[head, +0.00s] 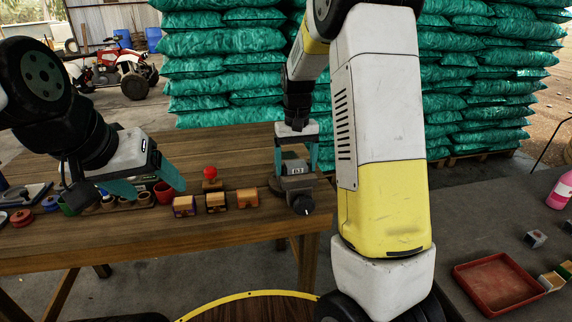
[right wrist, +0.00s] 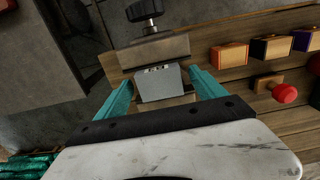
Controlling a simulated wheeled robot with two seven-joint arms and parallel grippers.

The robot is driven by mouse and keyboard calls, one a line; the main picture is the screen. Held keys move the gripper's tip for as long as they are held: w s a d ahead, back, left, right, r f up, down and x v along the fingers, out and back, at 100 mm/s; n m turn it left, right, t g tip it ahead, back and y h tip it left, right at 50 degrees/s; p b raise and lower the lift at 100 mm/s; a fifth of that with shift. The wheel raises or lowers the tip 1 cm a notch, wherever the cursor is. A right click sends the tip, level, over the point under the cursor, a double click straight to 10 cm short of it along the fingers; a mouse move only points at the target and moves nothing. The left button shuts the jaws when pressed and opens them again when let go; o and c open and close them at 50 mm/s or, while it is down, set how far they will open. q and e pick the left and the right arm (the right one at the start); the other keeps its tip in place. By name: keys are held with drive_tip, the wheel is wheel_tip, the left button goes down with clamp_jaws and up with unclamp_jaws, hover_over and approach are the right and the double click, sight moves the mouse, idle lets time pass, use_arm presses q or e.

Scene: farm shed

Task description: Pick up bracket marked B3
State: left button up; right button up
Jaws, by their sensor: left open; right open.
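The grey bracket (head: 294,167) with a B3 label sits in a vise-like fixture (head: 299,187) with a black knob, near the right end of the wooden table. In the right wrist view the bracket (right wrist: 160,84) lies between my teal fingers, beside the fixture's metal jaw (right wrist: 150,50). My right gripper (head: 296,160) points down with its fingers on either side of the bracket. It is open, and gaps show beside the bracket in the right wrist view (right wrist: 163,88). My left gripper (head: 148,186) is open and empty above the table's left part.
Several blocks, one of them orange (head: 247,198), stand left of the fixture, with a red ball (head: 210,173) on a wooden base behind. A grey table with a red tray (head: 480,303) is at right.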

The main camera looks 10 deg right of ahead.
drive_tip(key=c, duration=1.5)
drive_tip(key=shift+c, duration=0.2)
